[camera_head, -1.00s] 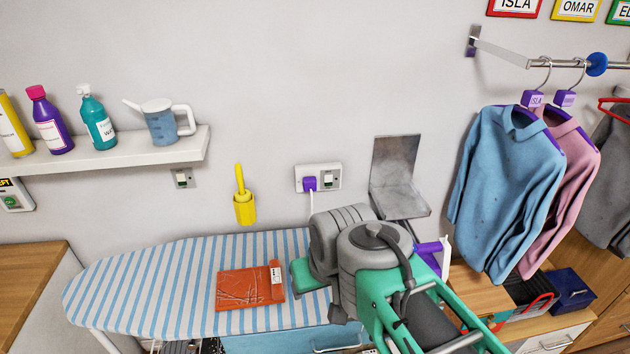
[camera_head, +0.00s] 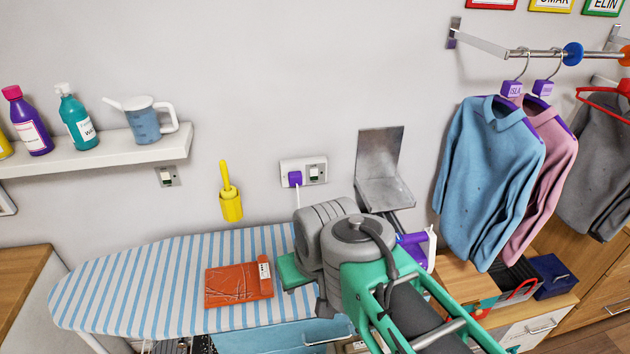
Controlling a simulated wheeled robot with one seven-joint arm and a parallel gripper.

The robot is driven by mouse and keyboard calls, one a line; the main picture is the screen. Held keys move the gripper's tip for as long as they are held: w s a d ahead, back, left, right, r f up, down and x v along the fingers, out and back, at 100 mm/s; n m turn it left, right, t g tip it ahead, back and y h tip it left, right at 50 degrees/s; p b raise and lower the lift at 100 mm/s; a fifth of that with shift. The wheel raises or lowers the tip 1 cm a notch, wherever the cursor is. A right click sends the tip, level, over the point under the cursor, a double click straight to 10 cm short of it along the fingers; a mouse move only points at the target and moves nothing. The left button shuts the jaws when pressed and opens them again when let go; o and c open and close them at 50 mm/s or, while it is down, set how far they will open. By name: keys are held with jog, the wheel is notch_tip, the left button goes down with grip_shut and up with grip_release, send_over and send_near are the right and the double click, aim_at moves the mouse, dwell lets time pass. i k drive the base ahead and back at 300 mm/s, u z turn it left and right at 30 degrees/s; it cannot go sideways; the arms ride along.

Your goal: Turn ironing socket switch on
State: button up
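The ironing socket (camera_head: 303,171) is a white wall plate above the ironing board, with a purple plug (camera_head: 295,179) in its left side and a cord hanging down. Its switch (camera_head: 314,172) is the small rocker on the right side of the plate; its on or off position is too small to tell. My grey and green arm stands in front of the ironing board (camera_head: 150,290), below and right of the socket. No gripper fingers can be made out, so the gripper's state does not show. The arm does not cover the socket.
A metal bracket (camera_head: 380,165) juts from the wall right of the socket. A yellow holder (camera_head: 231,205) hangs to its left. Another switch (camera_head: 167,177) sits under the shelf (camera_head: 100,155). An orange packet (camera_head: 238,285) lies on the board. Shirts (camera_head: 490,180) hang at right.

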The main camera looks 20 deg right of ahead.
aim_at(314, 172)
jog(key=u, duration=0.9)
jog(key=k, duration=1.2)
jog(key=u, duration=0.85)
jog(key=i, duration=1.25)
jog(key=z, duration=1.1)
jog(key=i, duration=0.85)
jog(key=z, duration=0.45)
